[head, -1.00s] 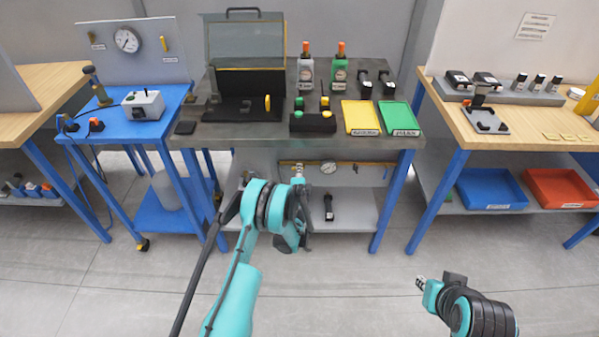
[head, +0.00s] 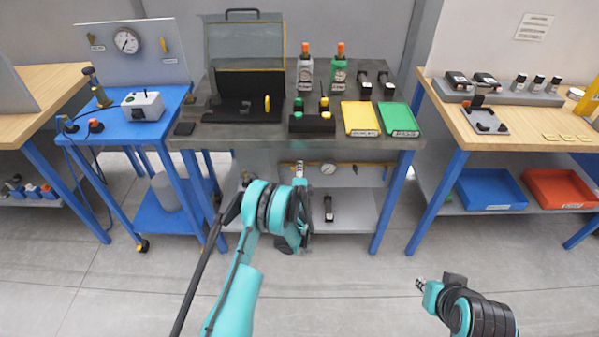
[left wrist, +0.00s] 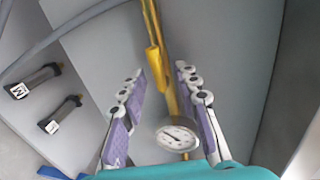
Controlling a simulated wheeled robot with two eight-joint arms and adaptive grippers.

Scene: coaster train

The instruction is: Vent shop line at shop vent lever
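A yellow lever (left wrist: 153,60) sits on a thin yellow pipe on the grey panel in the left wrist view. A round white gauge (left wrist: 177,136) is on the same line, and it also shows under the middle bench in the head view (head: 328,169). My left gripper (left wrist: 160,74) is open, its two fingers spread on either side of the lever and pipe, with nothing held. In the head view my left gripper (head: 299,178) reaches under the bench front. My right gripper (head: 421,284) is low at the right, away from the benches; its finger opening is unclear.
The dark middle bench (head: 235,133) overhangs the line. Two black labelled pieces lie on the lower shelf, left in the wrist view (left wrist: 60,114). A blue cart (head: 150,130) stands left and a wooden bench (head: 520,140) right. The floor in front is clear.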

